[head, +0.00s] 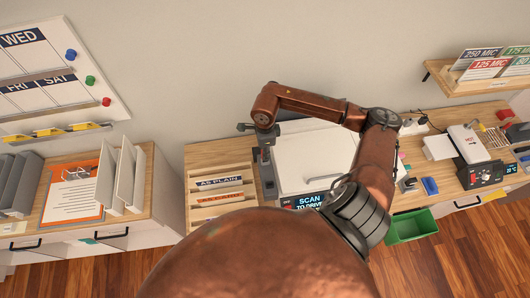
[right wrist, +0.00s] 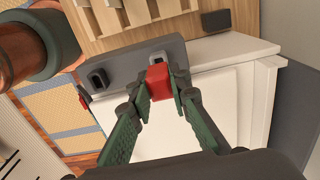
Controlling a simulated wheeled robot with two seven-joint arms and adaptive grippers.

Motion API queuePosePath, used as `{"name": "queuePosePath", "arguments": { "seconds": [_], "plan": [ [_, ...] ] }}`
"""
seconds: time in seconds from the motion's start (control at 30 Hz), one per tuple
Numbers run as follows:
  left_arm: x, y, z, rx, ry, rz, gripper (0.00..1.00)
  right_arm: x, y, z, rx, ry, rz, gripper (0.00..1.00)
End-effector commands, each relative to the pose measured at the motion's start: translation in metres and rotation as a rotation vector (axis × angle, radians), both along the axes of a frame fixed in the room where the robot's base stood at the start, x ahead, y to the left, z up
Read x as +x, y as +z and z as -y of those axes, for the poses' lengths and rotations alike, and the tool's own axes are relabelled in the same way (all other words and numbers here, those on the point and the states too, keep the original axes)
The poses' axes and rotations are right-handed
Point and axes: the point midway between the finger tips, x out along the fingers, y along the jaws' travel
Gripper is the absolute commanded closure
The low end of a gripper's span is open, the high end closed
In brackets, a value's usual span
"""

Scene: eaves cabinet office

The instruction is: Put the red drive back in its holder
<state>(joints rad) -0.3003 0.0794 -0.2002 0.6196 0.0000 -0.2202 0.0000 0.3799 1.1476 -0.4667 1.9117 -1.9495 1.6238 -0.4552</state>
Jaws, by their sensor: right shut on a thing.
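The red drive (right wrist: 158,80) is a small red block between the green fingertips of my right gripper (right wrist: 160,92) in the right wrist view. My right gripper is shut on it. The drive's far end is close to a pale-rimmed slot of the grey holder (right wrist: 130,64); I cannot tell whether it touches or enters. A second, dark slot sits to the left on the holder. In the head view my right gripper (head: 265,150) points down over the grey holder strip (head: 269,182) left of the white scanner. The drive is not clear there. My left gripper is not in view.
The white scanner (head: 318,158) with a "SCAN TO DRIVE" display stands right of the holder. A wooden sorter (head: 222,190) with labels is close on the left. A small red piece (right wrist: 83,96) shows at the holder's left edge. A green bin (head: 410,226) stands lower right.

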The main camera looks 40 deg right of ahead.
Motion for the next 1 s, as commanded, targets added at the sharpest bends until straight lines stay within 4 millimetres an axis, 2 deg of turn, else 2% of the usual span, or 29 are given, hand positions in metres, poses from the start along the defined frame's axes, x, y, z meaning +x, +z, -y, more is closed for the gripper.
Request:
{"name": "queuePosePath", "arguments": {
  "seconds": [1.0],
  "plan": [
    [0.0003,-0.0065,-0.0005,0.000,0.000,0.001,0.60,-0.0002,0.0003,0.0002,0.000,-0.001,0.000,1.00]
  ]
}}
